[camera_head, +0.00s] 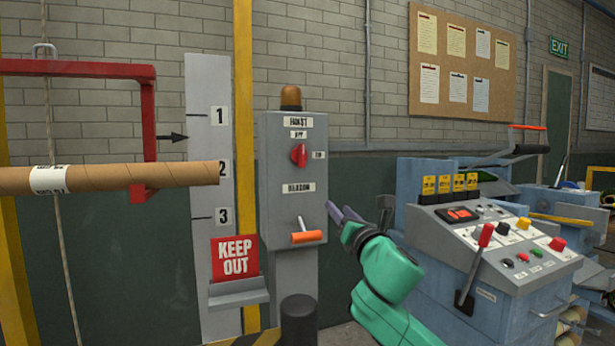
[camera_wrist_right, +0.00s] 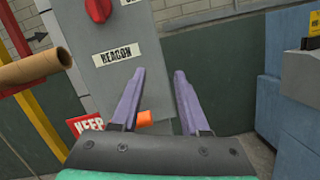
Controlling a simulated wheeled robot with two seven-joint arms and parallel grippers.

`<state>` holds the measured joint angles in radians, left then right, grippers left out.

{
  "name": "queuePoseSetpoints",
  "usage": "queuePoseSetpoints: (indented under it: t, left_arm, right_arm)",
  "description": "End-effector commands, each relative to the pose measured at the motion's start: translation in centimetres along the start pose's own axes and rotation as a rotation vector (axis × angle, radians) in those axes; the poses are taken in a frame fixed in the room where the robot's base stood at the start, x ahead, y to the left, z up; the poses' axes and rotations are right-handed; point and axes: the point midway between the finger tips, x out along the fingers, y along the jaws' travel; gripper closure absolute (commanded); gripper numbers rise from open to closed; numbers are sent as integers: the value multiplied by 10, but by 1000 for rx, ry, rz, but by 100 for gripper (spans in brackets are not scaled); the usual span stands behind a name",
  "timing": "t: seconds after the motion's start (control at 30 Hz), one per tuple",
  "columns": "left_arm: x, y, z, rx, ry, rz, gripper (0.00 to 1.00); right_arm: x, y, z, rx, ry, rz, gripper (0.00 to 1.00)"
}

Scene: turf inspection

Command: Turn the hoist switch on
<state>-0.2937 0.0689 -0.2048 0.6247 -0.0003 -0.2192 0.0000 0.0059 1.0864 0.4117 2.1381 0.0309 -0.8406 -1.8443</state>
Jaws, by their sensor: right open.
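The hoist control box (camera_head: 285,215) is a grey post with a HOIST label. Its red rotary switch (camera_head: 299,155) sits below a small label that looks like OFF, with another small label to its right; its ridge looks roughly upright. The switch also shows at the top of the right wrist view (camera_wrist_right: 98,9). Below the BEACON label (camera_head: 298,188) is a lever with an orange grip (camera_head: 306,237). My right gripper (camera_head: 360,210) is open and empty, right of the box and lower than the switch, apart from it. Its purple fingers (camera_wrist_right: 158,76) point toward the box. My left gripper is not visible.
A cardboard tube (camera_head: 120,178) hangs at the left by a red frame (camera_head: 150,110). A red KEEP OUT sign (camera_head: 235,258) and a black bollard (camera_head: 298,318) stand near the box. A control console (camera_head: 490,245) stands right of my right arm. An amber beacon (camera_head: 290,97) tops the box.

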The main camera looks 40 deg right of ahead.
Motion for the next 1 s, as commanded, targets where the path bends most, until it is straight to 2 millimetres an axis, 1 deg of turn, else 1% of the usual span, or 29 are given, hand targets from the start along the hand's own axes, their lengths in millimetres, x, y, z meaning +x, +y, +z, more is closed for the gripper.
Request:
queuePoseSetpoints:
  t: [0.03, 0.1, 0.17, 0.23, 0.27, 0.37, 0.47, 0.53, 0.6, 0.7, 0.8, 0.87, 1.0]
  left_arm:
    - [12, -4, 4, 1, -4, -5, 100]
    - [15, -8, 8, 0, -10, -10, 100]
    - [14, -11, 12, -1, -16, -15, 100]
    - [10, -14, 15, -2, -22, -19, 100]
    - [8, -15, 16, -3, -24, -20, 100]
    - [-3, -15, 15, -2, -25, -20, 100]
    - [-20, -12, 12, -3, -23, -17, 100]
    - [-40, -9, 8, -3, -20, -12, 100]
    - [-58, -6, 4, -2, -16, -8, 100]
    - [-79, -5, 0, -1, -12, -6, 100]
    - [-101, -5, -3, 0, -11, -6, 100]
    - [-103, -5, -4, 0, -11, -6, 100]
    - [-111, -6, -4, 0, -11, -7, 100]
  right_arm:
    - [-21, 28, 22, -112, -66, 55, 55]
    - [-43, 57, 48, -233, -133, 98, 55]
    - [-53, 70, 60, -292, -165, 116, 55]
    - [-53, 76, 67, -315, -176, 121, 55]
    - [-49, 77, 69, -317, -177, 121, 55]
    - [-29, 79, 74, -318, -175, 117, 55]
    - [-3, 85, 82, -320, -175, 117, 55]
    - [17, 89, 90, -318, -175, 116, 55]
    - [34, 91, 93, -323, -174, 117, 55]
    - [48, 89, 96, -304, -178, 112, 55]
    - [60, 95, 96, -306, -176, 120, 55]
    - [69, 92, 93, -301, -177, 115, 55]
    - [83, 94, 89, -304, -174, 118, 55]
